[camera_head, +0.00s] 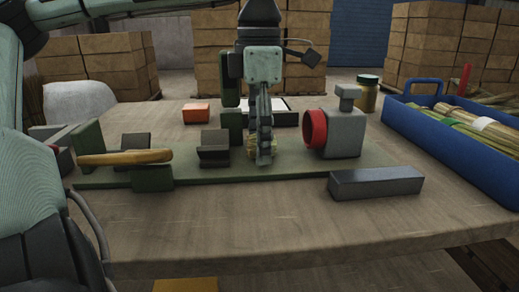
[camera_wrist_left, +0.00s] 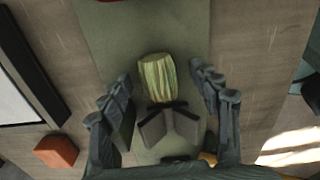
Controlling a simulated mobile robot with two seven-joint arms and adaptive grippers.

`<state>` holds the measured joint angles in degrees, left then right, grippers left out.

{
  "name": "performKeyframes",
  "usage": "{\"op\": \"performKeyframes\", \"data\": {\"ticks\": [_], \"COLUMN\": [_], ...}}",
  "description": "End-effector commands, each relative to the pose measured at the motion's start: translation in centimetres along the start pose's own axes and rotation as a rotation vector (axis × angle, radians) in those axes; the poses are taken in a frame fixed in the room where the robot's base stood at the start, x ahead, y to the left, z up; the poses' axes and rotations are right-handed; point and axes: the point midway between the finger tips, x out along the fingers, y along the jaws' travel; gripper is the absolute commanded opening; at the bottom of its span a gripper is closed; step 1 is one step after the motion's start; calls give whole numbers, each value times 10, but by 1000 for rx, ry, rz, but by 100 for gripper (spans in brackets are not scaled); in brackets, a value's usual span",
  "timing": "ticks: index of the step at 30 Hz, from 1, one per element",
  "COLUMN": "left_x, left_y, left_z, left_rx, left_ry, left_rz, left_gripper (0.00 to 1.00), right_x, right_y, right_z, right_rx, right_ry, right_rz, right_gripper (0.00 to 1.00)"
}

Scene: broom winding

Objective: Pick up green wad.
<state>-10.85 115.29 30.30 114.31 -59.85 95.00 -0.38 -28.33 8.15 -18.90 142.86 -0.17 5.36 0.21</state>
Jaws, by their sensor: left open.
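The green wad (camera_wrist_left: 160,77) is a short, pale yellow-green bundle of strands in the left wrist view. It lies on the green base strip, at the end of a dark V-shaped block (camera_wrist_left: 170,127). My left gripper (camera_wrist_left: 170,92) is open above it, with one finger on each side; no clear contact shows. In the head view my left gripper (camera_head: 264,152) points down over the green base (camera_head: 300,168), and its fingers hide most of the wad (camera_head: 249,150). My right gripper is not in view.
A grey machine with a red ring (camera_head: 318,130) stands just right of the gripper. A grey bar (camera_head: 375,182) lies in front. A blue crate (camera_head: 452,139) of stalks is at the right. An orange block (camera_head: 196,113) and a jar (camera_head: 367,95) stand behind. The table's front is clear.

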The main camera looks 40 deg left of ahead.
Motion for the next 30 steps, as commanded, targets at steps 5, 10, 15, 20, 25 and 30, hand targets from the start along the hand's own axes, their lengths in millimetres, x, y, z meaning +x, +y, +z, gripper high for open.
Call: {"op": "performKeyframes", "data": {"ticks": [5, 10, 15, 20, 25, 30], "left_x": [0, 0, 0, 0, -3, -17], "left_y": [0, 0, 0, 0, 0, 1], "left_z": [0, 0, 0, 0, 0, 0], "left_rx": [0, 0, 0, 0, -1, -2], "left_ry": [0, 0, 0, 0, 0, -1], "left_rz": [0, 0, 0, 0, 1, 2], "left_gripper": [63, 42, 22, 22, 22, 22], "right_x": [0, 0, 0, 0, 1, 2], "right_y": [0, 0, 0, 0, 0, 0], "right_z": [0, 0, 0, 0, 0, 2], "right_rx": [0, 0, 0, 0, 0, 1], "right_ry": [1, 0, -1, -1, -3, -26], "right_rz": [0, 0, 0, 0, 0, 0], "right_gripper": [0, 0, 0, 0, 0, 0]}}
